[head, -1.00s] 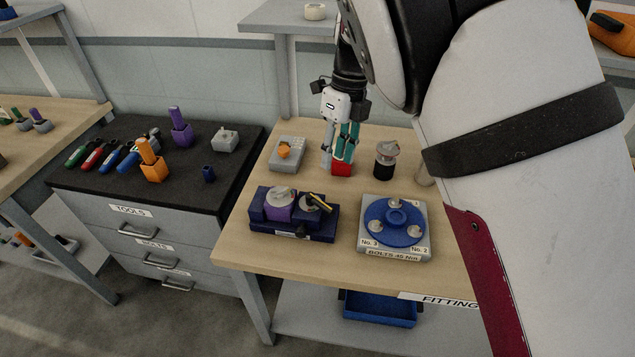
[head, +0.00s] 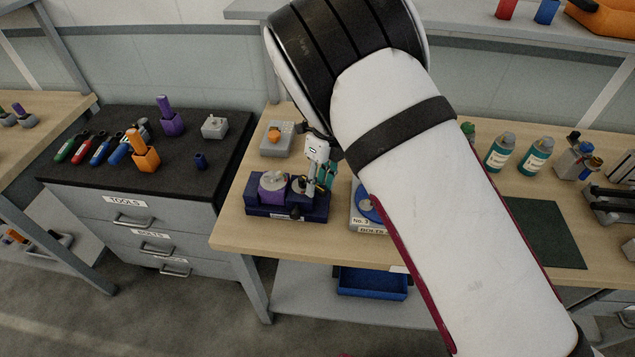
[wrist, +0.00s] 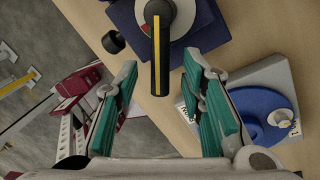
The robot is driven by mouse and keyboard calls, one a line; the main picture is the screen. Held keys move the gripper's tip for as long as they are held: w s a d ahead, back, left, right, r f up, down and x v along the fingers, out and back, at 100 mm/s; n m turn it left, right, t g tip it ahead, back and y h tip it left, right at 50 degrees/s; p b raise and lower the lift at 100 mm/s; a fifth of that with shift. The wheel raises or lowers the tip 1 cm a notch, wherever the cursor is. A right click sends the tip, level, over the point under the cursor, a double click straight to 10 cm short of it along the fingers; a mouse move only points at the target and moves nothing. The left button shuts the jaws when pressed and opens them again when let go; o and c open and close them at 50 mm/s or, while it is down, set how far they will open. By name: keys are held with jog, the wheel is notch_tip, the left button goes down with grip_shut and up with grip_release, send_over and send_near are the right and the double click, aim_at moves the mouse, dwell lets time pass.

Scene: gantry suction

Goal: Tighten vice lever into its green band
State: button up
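The vice (head: 262,207) has a dark blue base and purple part and sits at the front left of the wooden bench. In the wrist view, its lever (wrist: 161,55) is a black bar with a yellow stripe, pivoting on a pale round dial (wrist: 180,15). In the head view, my gripper (head: 322,186) is at the vice's right end, partly covering the lever.
The blue round bolt fixture (head: 368,209) stands right of the vice, partly behind my arm. It also shows in the wrist view (wrist: 262,110). A grey block with an orange knob (head: 277,138) is behind the vice. A black knob (wrist: 113,42) sticks out beside the vice.

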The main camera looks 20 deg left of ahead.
jog(key=shift+f, duration=0.25)
grip_shut()
